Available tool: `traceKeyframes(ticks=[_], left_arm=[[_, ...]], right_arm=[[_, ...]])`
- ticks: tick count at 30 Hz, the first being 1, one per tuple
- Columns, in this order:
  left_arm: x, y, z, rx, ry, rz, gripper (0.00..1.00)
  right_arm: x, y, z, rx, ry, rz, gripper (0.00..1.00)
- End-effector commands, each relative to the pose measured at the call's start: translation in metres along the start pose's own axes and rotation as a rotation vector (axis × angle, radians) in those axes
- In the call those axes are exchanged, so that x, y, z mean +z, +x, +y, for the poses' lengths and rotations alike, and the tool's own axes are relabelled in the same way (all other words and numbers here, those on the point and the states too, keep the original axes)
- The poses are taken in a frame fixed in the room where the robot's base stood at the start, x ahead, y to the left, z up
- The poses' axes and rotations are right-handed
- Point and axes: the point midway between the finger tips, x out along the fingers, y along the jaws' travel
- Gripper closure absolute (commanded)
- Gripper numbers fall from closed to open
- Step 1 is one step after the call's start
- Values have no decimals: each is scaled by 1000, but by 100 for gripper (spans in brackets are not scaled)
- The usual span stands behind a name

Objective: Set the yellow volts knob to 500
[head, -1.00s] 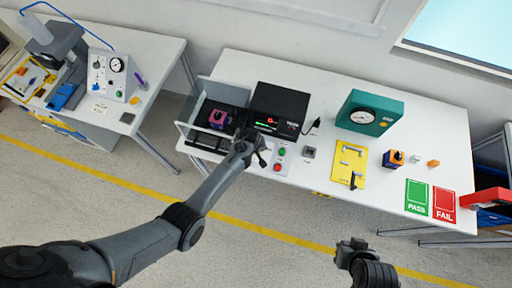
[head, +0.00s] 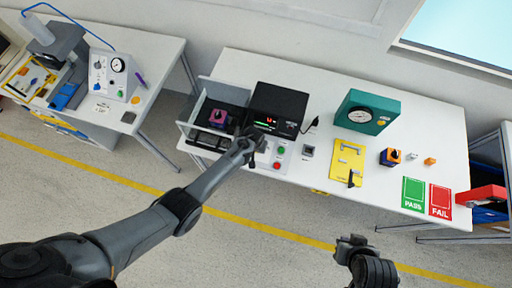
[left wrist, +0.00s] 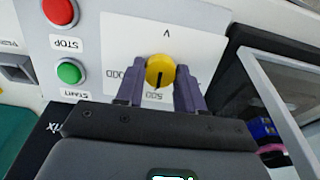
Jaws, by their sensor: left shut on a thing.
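The yellow volts knob (left wrist: 160,70) sits on a white panel marked V in the left wrist view, upside down there. Its black pointer line points down in that picture, towards the 500 label (left wrist: 157,95). A 1000 label beside it is partly covered by a finger. My left gripper (left wrist: 160,88) has one purple-grey finger on each side of the knob and is shut on it. In the head view my left gripper (head: 252,150) hides the knob, at the front of the black tester (head: 283,95). My right gripper (head: 350,243) is away from the bench, its jaws unclear.
Beside the knob are a red stop button (left wrist: 59,12) and a green start button (left wrist: 70,72). A clear-walled enclosure (head: 197,108) stands left of the tester. A teal gauge box (head: 368,112), a yellow fixture (head: 347,160) and PASS and FAIL mats lie to the right.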

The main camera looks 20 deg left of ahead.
Motion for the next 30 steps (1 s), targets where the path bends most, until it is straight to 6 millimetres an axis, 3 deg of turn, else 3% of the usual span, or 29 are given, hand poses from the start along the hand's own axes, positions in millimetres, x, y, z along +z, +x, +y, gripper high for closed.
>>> traceKeyframes(ticks=[11,12,16,30], left_arm=[[0,1,-1,-1,3,0,93],[0,1,-1,-1,3,0,58],[0,1,-1,-1,3,0,38],[0,-9,0,0,3,2,37]], right_arm=[[0,0,0,0,0,0,100],[0,0,0,0,0,0,100],[0,0,0,0,0,0,100],[-1,-4,0,0,0,0,100]])
